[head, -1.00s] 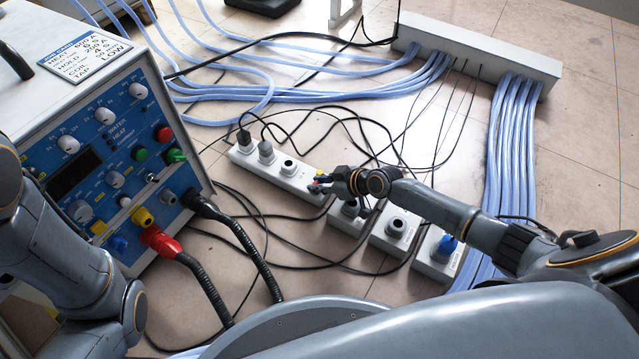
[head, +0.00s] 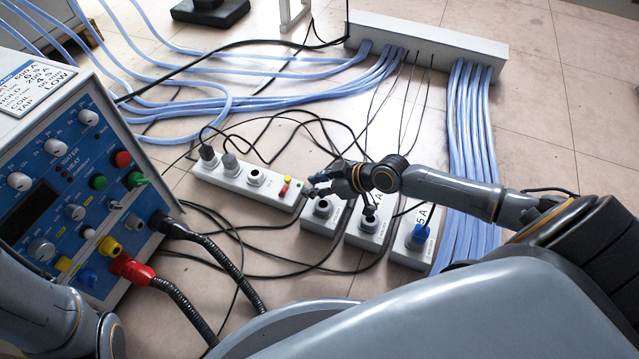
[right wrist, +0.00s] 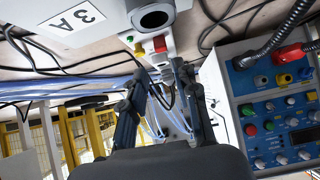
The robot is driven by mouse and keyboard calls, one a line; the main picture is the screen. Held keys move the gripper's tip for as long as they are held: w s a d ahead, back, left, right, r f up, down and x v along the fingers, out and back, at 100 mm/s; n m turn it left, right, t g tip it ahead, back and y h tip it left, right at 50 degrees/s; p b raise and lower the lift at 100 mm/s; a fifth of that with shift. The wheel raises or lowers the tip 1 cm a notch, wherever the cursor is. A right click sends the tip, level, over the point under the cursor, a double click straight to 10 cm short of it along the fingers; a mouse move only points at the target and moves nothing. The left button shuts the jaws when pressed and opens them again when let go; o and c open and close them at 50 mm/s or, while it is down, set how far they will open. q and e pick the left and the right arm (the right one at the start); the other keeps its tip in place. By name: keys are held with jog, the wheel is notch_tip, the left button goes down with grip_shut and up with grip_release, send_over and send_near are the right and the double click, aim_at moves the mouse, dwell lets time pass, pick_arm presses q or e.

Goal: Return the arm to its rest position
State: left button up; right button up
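My right arm reaches in from the right in the head view. Its gripper (head: 338,194) hangs above the row of power sockets, over the gap between the long socket strip (head: 228,178) and the single socket blocks. In the right wrist view the two fingers of this gripper (right wrist: 163,88) stand apart, and I see nothing gripped between them. Part of my left arm shows at the lower left of the head view; its gripper is out of the picture.
The blue heater panel (head: 62,215) stands at the left, with a red plug (head: 130,268) and thick black cables. A block with a blue plug (head: 416,237) lies under my right forearm. Blue hoses (head: 468,130) run from a white manifold (head: 430,48). Loose black cables cover the floor.

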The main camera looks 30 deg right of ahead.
jog(key=shift+v, duration=0.95)
